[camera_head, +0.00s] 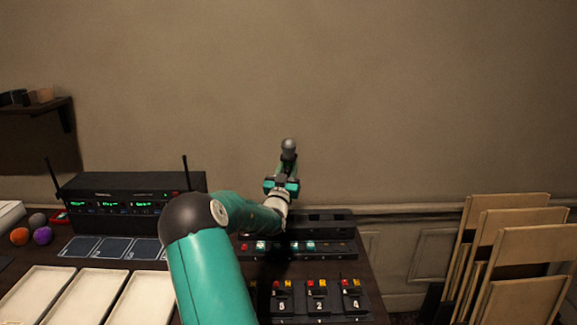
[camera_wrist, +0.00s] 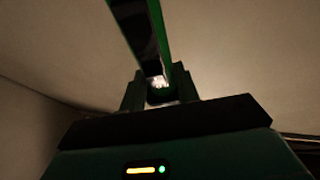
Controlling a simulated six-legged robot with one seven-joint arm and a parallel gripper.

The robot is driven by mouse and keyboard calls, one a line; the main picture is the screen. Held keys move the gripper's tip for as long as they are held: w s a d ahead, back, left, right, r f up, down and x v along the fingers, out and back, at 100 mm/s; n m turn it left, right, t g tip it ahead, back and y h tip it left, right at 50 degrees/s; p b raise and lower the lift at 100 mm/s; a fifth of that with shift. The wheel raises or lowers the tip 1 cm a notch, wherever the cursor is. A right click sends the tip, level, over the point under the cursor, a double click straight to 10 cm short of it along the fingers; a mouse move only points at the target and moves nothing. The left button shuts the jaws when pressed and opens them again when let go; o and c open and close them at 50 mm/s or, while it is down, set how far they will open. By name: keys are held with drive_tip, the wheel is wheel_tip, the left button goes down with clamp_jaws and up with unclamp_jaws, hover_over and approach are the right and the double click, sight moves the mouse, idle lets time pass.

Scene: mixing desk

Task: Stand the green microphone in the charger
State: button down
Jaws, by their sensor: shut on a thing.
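My gripper (camera_head: 282,184) is raised above the back of the desk, near the middle of the head view. It is shut on the microphone (camera_head: 289,149), whose round grey head points up and whose dark body runs down to the jaws. In the wrist view the microphone (camera_wrist: 141,32) is a long dark bar with green edges, slanting up out of the fingers (camera_wrist: 160,90). A low, long black unit (camera_head: 325,216) lies at the desk's back edge below the gripper, partly hidden by my arm. I cannot tell whether it is the charger.
A button strip (camera_head: 330,247) and numbered switches (camera_head: 318,299) lie in front of the black unit. A receiver rack (camera_head: 130,193) with two antennas stands at left. White trays (camera_head: 78,297), dark pads (camera_head: 110,248) and coloured balls (camera_head: 42,236) are left.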

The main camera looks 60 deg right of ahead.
drive_tip(key=shift+d+f, duration=0.15)
drive_tip(key=shift+f, duration=2.6)
wheel_tip(320, 180, down, 7)
drive_tip(key=shift+r, duration=0.2)
idle(2.2)
drive_tip(key=shift+c, duration=1.8)
unclamp_jaws()
drive_tip(key=shift+f, duration=0.15)
drive_tip(key=shift+a, duration=0.25)
drive_tip(key=s+a+r, duration=0.1)
drive_tip(key=s+a, duration=0.1)
drive_tip(key=a, duration=0.7)
drive_tip(key=shift+a, duration=0.3)
